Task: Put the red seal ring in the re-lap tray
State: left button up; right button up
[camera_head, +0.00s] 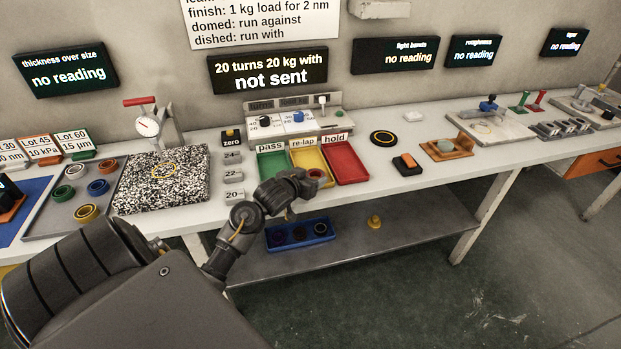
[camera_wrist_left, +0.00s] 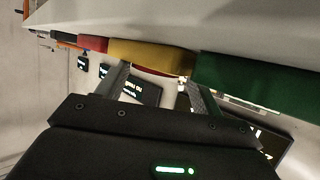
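The red seal ring (camera_head: 317,173) shows at the tip of my left gripper (camera_head: 308,179), over the front part of the yellow re-lap tray (camera_head: 327,155) in the head view. In the left wrist view, a thin red arc of the ring (camera_wrist_left: 155,71) spans between the two fingertips of my left gripper (camera_wrist_left: 158,78), at the rim of the re-lap tray (camera_wrist_left: 150,53). The fingers stand apart by about the ring's width and appear shut on it. The ring's lower part is hidden. My right gripper is in neither view.
The green pass tray (camera_head: 272,166) is left of the re-lap tray, and the red hold tray (camera_head: 348,163) is right of it. A grey tray (camera_head: 75,232) with several coloured rings lies at the left. Gauge blocks (camera_head: 234,173) stand beside the pass tray. Bench space right of the hold tray is partly clear.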

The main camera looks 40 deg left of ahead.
pick_arm(q)
jog(key=shift+d+f, duration=0.3)
jog(key=shift+d, duration=0.2)
jog(key=shift+r, duration=0.2)
jog(key=v, duration=0.2)
jog(key=p+v, duration=0.1)
jog(key=v, duration=0.2)
jog(key=r+v, duration=0.1)
jog(key=v, duration=0.1)
jog(key=shift+a+r, duration=0.2)
jog(key=p+v, duration=0.1)
jog(key=v, duration=0.3)
jog(key=shift+s+r, duration=0.15)
jog(key=shift+s, duration=0.25)
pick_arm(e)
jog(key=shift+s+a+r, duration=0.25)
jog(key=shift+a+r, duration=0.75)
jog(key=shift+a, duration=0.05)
pick_arm(q)
jog(key=shift+d, duration=0.1)
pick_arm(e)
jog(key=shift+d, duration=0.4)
